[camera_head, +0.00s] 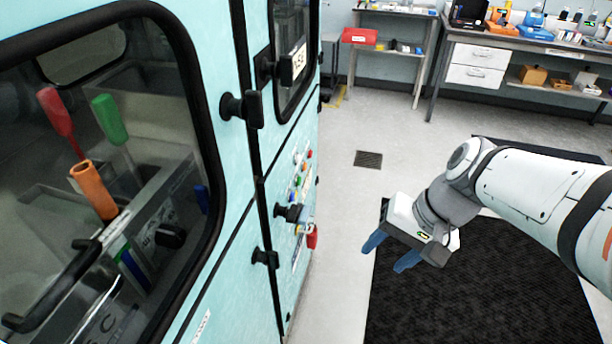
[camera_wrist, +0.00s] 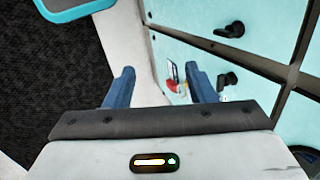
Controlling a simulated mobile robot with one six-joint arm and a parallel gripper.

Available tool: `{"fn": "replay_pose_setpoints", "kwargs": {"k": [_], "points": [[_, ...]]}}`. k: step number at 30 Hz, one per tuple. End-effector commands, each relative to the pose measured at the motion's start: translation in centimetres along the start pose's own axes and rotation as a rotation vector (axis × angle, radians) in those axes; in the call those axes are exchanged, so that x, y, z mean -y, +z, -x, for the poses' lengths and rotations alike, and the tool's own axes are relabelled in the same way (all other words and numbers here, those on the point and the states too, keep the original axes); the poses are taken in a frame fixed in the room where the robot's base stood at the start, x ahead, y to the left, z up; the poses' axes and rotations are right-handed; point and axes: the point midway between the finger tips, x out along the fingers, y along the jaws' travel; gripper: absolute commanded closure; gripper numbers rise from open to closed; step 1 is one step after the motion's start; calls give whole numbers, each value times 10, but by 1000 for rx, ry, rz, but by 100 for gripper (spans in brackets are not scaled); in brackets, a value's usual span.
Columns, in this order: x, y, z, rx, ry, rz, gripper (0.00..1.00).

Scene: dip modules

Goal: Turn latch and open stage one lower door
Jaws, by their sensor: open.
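My gripper (camera_head: 389,254) has blue fingers, spread and empty. It hangs over the black mat, right of the teal cabinet (camera_head: 225,60) and apart from it. Black latches sit near the seam between the cabinet's lower panels: one latch (camera_head: 265,258) at lower left and another latch (camera_head: 291,212) to its right. In the wrist view, my open fingers (camera_wrist: 162,88) point toward the floor and cabinet front, with two black latches (camera_wrist: 230,30) (camera_wrist: 228,80) on the teal panels beyond. I cannot tell which panel is the stage one lower door. The lower panels look closed.
An upper door window (camera_head: 60,130) shows colored tools inside, with a black handle (camera_head: 65,285). Another latch (camera_head: 240,109) is higher up. A black mat (camera_head: 480,285) lies below my arm. A workbench (camera_head: 520,45) stands at the back. The floor between is clear.

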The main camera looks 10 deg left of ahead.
Motion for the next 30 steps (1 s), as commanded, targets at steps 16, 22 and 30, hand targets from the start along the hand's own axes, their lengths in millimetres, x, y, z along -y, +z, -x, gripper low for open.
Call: {"fn": "replay_pose_setpoints", "kwargs": {"k": [16,22,30], "points": [[95,-135,-186,466,-951,-533,50],[99,-165,-199,471,-1083,-602,50],[130,-165,-210,472,-1097,-607,50]]}}
